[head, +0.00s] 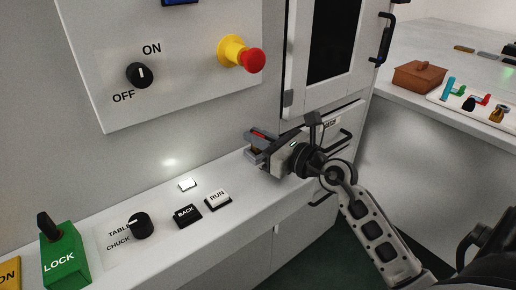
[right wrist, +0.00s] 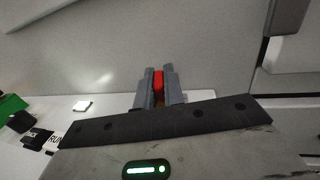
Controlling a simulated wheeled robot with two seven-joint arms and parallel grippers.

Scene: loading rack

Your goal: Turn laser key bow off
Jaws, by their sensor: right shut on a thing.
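My right gripper (head: 258,143) is at the right end of the white ledge, close to the machine's front wall. Its fingers are shut on a small red piece, which looks like the laser key bow (right wrist: 158,82). In the right wrist view the red piece stands upright between the two grey fingers (right wrist: 158,88), with a brownish part below it. In the head view only a bit of red shows between the fingers. The key's seat and any on or off marking around it are hidden by the gripper. My left gripper is out of view.
Along the ledge are a RUN button (head: 218,198), a BACK button (head: 187,215), a TABLE/CHUCK knob (head: 140,225) and a green LOCK block (head: 64,258). Above are an ON/OFF knob (head: 140,75) and a red emergency button (head: 252,60). A brown box (head: 419,77) stands on the right counter.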

